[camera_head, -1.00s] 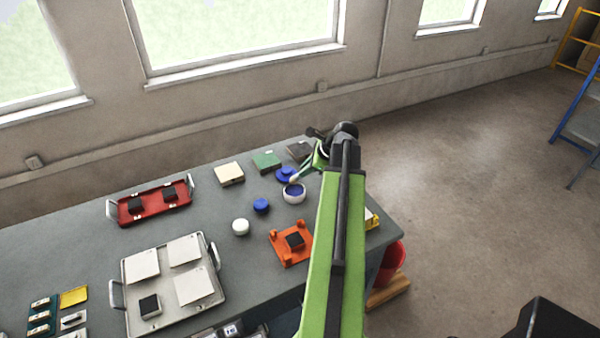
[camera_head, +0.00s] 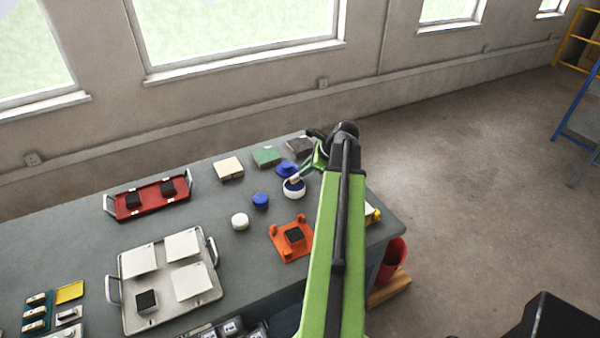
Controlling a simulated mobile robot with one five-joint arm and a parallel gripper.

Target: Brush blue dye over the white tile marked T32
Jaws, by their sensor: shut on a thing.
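My gripper (camera_head: 317,157) is at the far end of my green arm, over the back right of the table, shut on a brush (camera_head: 303,173). The brush slants down to the left, its pale tip in or just over a white bowl of blue dye (camera_head: 293,193). The arm partly hides the gripper. White tiles (camera_head: 181,245) lie on a light metal tray (camera_head: 213,295) at the front left, well away from the brush. No marking is readable, so I cannot tell which tile is T32.
A blue lid-like piece (camera_head: 286,168) lies behind the bowl. Blue (camera_head: 260,201) and white (camera_head: 240,221) round pots stand left of it. An orange fixture (camera_head: 278,237) with a dark block is in front. A red tray (camera_head: 128,210) stands at left. Bare table lies between the trays.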

